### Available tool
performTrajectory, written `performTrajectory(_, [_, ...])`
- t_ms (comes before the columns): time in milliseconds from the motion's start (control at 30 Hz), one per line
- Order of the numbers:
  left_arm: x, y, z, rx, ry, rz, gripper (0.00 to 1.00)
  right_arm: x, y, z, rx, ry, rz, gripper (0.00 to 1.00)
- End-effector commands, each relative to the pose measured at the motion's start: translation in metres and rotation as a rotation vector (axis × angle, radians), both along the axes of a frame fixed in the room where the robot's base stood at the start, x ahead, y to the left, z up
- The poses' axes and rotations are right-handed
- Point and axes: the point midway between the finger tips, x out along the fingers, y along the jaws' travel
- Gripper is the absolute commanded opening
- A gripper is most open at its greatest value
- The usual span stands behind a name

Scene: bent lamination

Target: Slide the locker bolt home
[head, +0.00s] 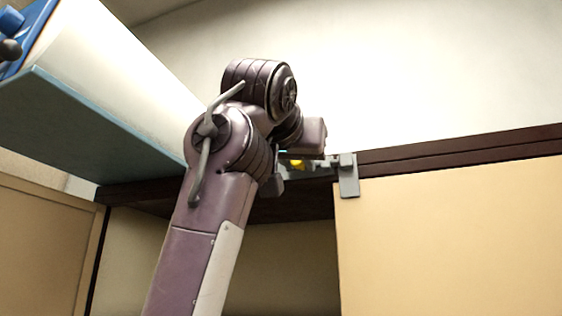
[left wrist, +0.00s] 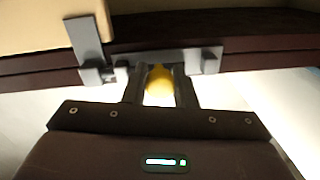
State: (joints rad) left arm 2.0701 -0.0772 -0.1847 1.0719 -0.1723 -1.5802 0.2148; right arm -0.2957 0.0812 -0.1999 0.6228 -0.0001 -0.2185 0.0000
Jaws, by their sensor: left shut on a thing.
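The locker bolt's yellow knob (head: 297,164) is partly hidden by my left gripper in the head view. In the left wrist view the yellow knob (left wrist: 160,78) lies between the two dark fingers of my left gripper (left wrist: 160,92), which is shut on it. The bolt's grey base (left wrist: 207,58) sits on the dark rail behind the fingers. A grey bracket (head: 348,176) is on the upper corner of the cream door, beside the bolt; it also shows in the left wrist view (left wrist: 86,45). I cannot tell whether the bolt's tip is inside the bracket. My right gripper is out of view.
The cream door (head: 450,235) covers the right, below the dark rail (head: 460,150). An open locker bay (head: 285,265) is left of it. A white-topped box-like surface (head: 110,75) with a blue item (head: 20,35) is at upper left, close to my left arm.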

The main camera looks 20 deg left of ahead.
Motion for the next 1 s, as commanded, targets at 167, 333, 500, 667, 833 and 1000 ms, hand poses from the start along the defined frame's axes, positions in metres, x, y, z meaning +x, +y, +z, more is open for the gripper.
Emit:
performTrajectory(167, [0.000, -0.012, -0.002, 0.001, 0.004, 0.002, 0.00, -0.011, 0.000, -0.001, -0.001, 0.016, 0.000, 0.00])
performTrajectory(333, [0.000, -0.013, -0.002, 0.002, 0.004, 0.001, 0.00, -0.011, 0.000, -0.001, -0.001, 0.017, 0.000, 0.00])
performTrajectory(500, [0.000, -0.012, -0.002, 0.002, 0.003, 0.000, 0.46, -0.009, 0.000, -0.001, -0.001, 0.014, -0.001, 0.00])
performTrajectory(667, [0.000, -0.012, -0.001, 0.001, 0.002, 0.000, 0.46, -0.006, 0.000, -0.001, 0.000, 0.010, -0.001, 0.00])
performTrajectory(833, [-0.005, -0.012, -0.002, 0.001, -0.001, 0.000, 0.46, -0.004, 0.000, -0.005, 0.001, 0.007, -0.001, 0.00])
performTrajectory(1000, [-0.030, -0.014, -0.005, 0.002, -0.002, -0.002, 0.46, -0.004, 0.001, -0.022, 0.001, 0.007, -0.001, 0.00])
